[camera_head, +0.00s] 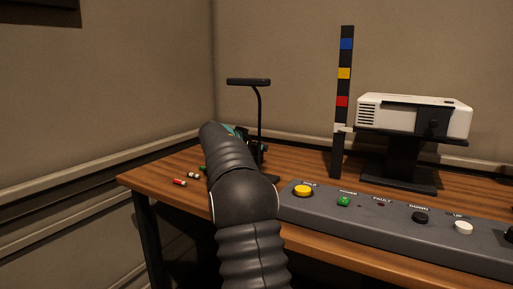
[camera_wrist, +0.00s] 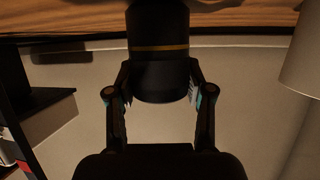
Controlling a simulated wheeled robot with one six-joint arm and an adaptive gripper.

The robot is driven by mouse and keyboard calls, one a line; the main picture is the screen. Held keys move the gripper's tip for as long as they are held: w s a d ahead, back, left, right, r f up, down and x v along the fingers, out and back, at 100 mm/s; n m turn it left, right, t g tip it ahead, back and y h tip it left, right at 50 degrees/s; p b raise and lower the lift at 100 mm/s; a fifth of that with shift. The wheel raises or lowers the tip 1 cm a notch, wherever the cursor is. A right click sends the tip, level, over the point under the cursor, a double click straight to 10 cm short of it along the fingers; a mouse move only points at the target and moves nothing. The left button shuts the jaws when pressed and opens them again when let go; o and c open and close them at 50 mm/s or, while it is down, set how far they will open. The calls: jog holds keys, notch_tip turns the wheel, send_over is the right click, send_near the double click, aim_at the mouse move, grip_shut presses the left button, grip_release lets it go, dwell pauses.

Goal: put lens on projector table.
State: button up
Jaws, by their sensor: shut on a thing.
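The lens (camera_wrist: 160,70) is a black cylinder with a thin gold band, seen in the wrist view. My gripper (camera_wrist: 160,88) is shut on it, one finger on each side, and holds it in front of the wall. In the head view my arm hides the lens and most of the gripper. The projector table (camera_head: 402,180) is a black stand on the desk at the right. A white projector (camera_head: 415,112) sits on its top plate. My gripper is to the left of this stand, apart from it.
A striped post (camera_head: 344,95) stands just left of the projector. A long grey control panel (camera_head: 385,218) with several buttons runs along the desk (camera_head: 150,178) front. A black lamp-like stand (camera_head: 261,115) rises behind my arm. Small red-and-white pieces (camera_head: 179,183) lie at the left.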

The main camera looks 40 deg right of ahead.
jog(key=shift+f, duration=0.15)
jog(key=o, duration=1.4)
jog(key=shift+o, duration=0.2)
jog(key=shift+r, duration=0.3)
jog(key=b+v, duration=0.1)
jog(key=v, duration=1.1)
jog(key=shift+f, duration=0.15)
